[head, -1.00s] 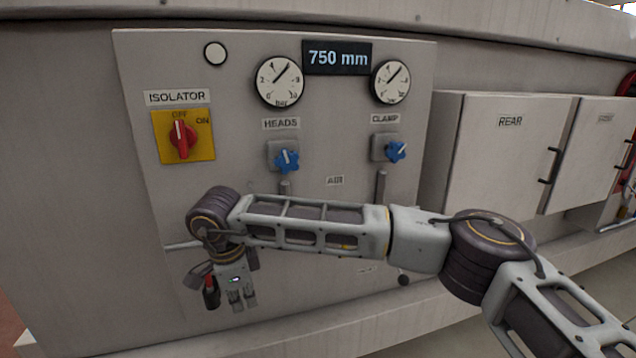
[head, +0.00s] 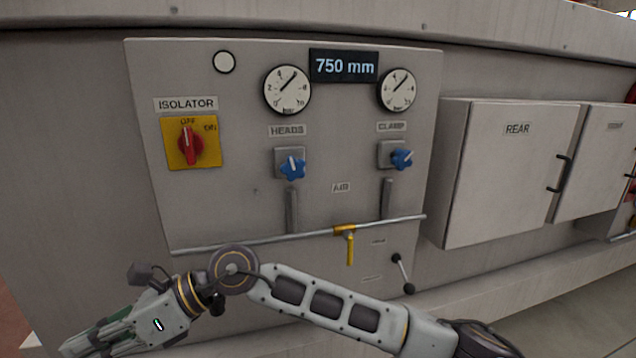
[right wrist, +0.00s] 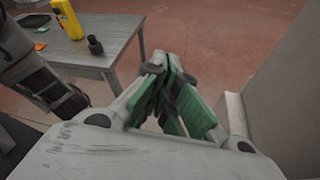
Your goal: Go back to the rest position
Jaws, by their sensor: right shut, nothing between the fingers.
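My right gripper (head: 88,340) is at the lower left of the head view, on the arm that comes in from the right. It is low in front of the machine panel (head: 240,215) and points left, away from the controls. The right wrist view shows its green-padded fingers (right wrist: 170,88) closed together with nothing held. Behind them is open red floor. My left gripper is not in view.
The panel carries a red isolator knob (head: 190,146) and two blue knobs, heads (head: 292,168) and clamp (head: 402,159). A yellow-handled valve (head: 350,246) sits on a pipe. A grey table (right wrist: 98,45) with a yellow device (right wrist: 67,18) stands at upper left in the wrist view.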

